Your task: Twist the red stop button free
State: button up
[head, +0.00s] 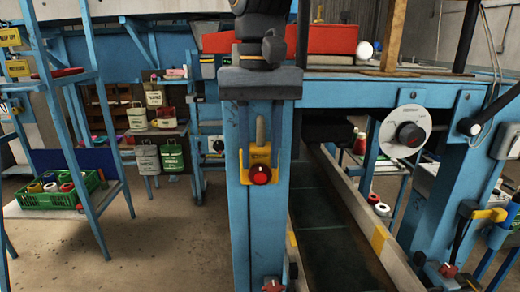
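A red round button (261,174) sits in a yellow bracket (244,158) on the front of a blue upright post (259,225), near the middle of the view. It has a small pale mark on its face. A short tan stub stands upright just above it. I cannot tell whether the button is pressed in. A second red knob (271,285) shows low on the same post, cut by the bottom edge. I see no fingers of my gripper, and nothing touches the button in the bracket.
A dark conveyor channel (335,235) runs beside the post on its right. A white dial with a black knob (408,132) is on the right frame. At left, a blue rack holds a green crate (60,199) with spools. The floor (140,245) left of the post is clear.

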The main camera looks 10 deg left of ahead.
grip_shut()
